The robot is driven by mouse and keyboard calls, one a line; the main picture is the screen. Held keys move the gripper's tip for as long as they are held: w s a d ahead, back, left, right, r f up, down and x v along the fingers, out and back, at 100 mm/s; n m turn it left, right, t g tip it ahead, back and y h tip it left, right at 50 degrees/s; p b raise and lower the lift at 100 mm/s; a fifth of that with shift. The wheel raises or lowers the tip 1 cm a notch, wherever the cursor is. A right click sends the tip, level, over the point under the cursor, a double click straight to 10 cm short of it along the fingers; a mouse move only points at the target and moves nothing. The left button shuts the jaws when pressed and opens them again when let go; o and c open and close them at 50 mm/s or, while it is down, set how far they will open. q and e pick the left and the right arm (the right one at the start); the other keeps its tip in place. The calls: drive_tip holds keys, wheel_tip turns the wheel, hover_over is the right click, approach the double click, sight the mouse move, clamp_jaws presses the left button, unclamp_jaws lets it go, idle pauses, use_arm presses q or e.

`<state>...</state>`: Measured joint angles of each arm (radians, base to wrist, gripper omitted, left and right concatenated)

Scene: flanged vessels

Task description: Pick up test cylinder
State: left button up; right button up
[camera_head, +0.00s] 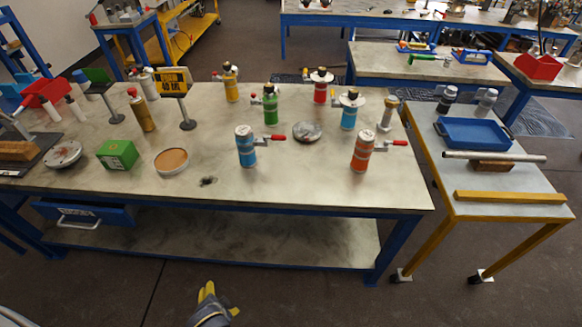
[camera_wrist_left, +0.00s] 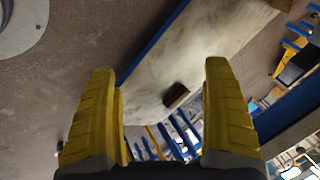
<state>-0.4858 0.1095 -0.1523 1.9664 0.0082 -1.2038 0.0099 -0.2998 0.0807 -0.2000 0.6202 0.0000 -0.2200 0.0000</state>
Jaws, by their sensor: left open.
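Several upright cylinders stand on the large workbench in the head view. A blue one (camera_head: 246,150) and an orange one (camera_head: 362,152) are near the front, each beside a red-handled clamp. Behind are a green one (camera_head: 270,107), a red one (camera_head: 320,90), another blue one (camera_head: 348,116), a yellow one (camera_head: 231,88) and a small metal one (camera_head: 388,114). I cannot tell which is the test cylinder. My left gripper (camera_head: 219,299) is low in front of the bench, away from them all. In the left wrist view it (camera_wrist_left: 163,110) is open and empty. My right gripper is not seen.
The workbench (camera_head: 300,188) has a clear front strip. A green box (camera_head: 117,154), a round tan-topped dish (camera_head: 172,161) and a sign (camera_head: 172,82) stand at its left. A yellow-legged side table (camera_head: 470,178) holds a blue tray (camera_head: 473,133) and bars.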

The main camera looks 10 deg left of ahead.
use_arm(q)
drive_tip(key=w+r+t, duration=0.1)
drive_tip(key=w+r, duration=0.3)
drive_tip(key=r, duration=0.4)
drive_tip(key=t+h, duration=0.4)
drive_tip(key=h, duration=0.6)
approach(358, 157)
drive_tip(key=x, duration=0.8)
drive_tip(key=shift+w+f, duration=0.1)
drive_tip(key=shift+f, duration=0.1)
drive_tip(key=shift+r+x, duration=0.15)
drive_tip(key=shift+x, duration=0.75)
drive_tip(key=shift+r+x, duration=0.1)
drive_tip(key=shift+x, duration=1.75)
drive_tip(key=shift+r, duration=0.1)
drive_tip(key=shift+c, duration=0.3)
